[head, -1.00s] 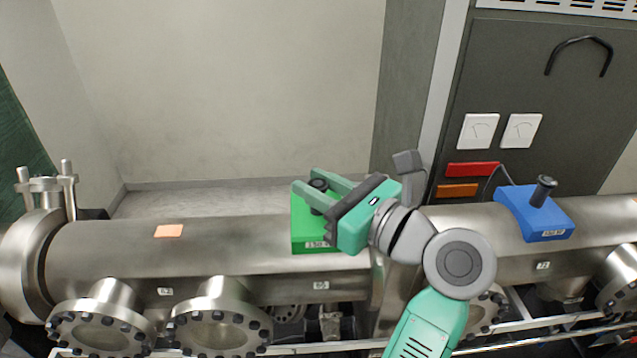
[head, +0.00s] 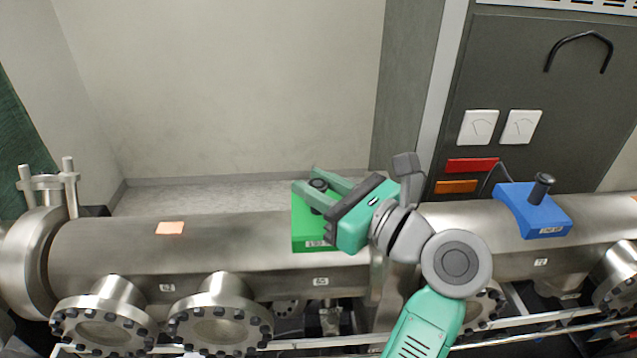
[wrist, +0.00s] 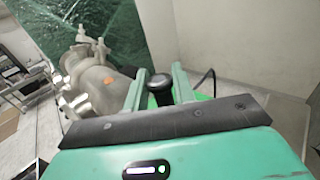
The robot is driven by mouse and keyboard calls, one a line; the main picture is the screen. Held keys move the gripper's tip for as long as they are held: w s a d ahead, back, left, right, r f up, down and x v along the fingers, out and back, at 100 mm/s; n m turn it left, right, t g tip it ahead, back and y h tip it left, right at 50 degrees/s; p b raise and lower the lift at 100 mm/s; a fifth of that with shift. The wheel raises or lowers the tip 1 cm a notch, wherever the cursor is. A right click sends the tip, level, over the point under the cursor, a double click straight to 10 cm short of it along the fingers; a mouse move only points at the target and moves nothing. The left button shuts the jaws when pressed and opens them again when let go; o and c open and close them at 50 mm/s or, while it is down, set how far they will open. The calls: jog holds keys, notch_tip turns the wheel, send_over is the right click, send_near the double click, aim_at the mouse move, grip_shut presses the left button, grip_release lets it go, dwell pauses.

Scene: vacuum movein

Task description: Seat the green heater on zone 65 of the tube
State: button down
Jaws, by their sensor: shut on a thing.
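The green heater (head: 307,232) is at the top of the metal tube (head: 230,238), above the label plate 65 (head: 321,282). Whether it touches the tube all along is hard to tell. My gripper (head: 305,183) is shut on the heater's black knob, with a finger on each side. In the wrist view the black knob (wrist: 160,92) stands between the two green fingers, and only a sliver of the heater's body shows behind my gripper. The heater's right part is hidden by my gripper in the head view.
A blue heater (head: 533,212) sits on the tube at the right, above label 72 (head: 541,262). An orange patch (head: 170,228) lies on the tube at the left. A dark cabinet (head: 560,100) stands behind at the right. Flanged ports line the tube's front.

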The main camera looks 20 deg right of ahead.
jog(key=shift+f, duration=0.3)
jog(key=c, duration=1.1)
grip_release()
jog(key=r, duration=0.1)
jog(key=r+b, duration=0.1)
jog(key=r, duration=0.1)
jog(key=shift+s+r, duration=0.2)
jog(key=shift+r, duration=0.1)
jog(key=s+a+b, duration=0.1)
jog(key=s, duration=0.4)
jog(key=s+a+r, duration=0.1)
jog(key=s+a, duration=0.1)
jog(key=s, duration=0.3)
jog(key=s+a+b, duration=0.1)
jog(key=s, duration=0.4)
jog(key=shift+a+r+b, duration=0.2)
jog(key=shift+a+b, duration=0.05)
jog(key=shift+b, duration=0.1)
jog(key=shift+r, duration=0.15)
notch_tip(320, 180, up, 6)
jog(key=p, duration=0.7)
jog(key=shift+p, duration=0.3)
